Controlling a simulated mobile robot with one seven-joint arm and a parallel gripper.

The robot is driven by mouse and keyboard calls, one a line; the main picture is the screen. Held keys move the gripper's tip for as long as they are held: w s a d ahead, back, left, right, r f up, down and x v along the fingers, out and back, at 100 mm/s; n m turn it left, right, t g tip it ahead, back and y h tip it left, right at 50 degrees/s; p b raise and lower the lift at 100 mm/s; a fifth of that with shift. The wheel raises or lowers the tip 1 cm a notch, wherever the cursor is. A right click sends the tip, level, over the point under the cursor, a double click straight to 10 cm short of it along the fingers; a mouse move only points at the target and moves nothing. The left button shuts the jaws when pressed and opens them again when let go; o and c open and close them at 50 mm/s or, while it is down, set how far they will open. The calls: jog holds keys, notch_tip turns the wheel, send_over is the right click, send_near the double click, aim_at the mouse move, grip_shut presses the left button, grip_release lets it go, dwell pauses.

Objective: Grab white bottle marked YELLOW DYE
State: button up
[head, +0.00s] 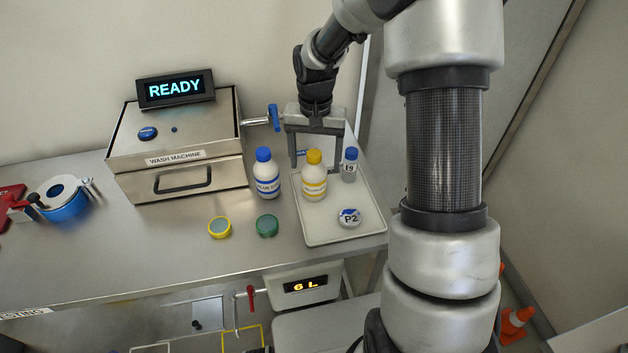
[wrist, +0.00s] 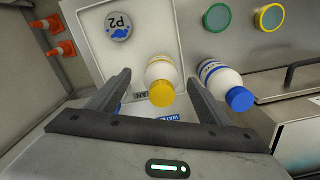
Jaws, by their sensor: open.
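The white bottle with a yellow cap (head: 314,185) stands upright on the light tray (head: 318,236). Its label has a yellow band, but I cannot read the text. My gripper (head: 316,168) is open, pointing down just behind this bottle, one finger to each side. In the wrist view the yellow-capped bottle (wrist: 160,72) shows between the two fingertips (wrist: 159,82), with a gap on both sides. A white bottle with a blue cap (head: 267,180), its label starting with BLUE, stands left of the tray; it also shows beyond the right finger in the wrist view (wrist: 218,72).
A round P2 piece (head: 349,217) lies at the tray's front. Yellow (head: 219,227) and green (head: 267,225) round discs lie left. The wash machine (head: 178,150) stands further left.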

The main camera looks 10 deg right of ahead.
aim_at(314, 170)
jog(key=f, duration=0.2)
jog(key=w+f, duration=0.1)
jog(key=shift+f+p, duration=0.3)
jog(key=shift+f, duration=0.55)
jog(key=c, duration=1.4)
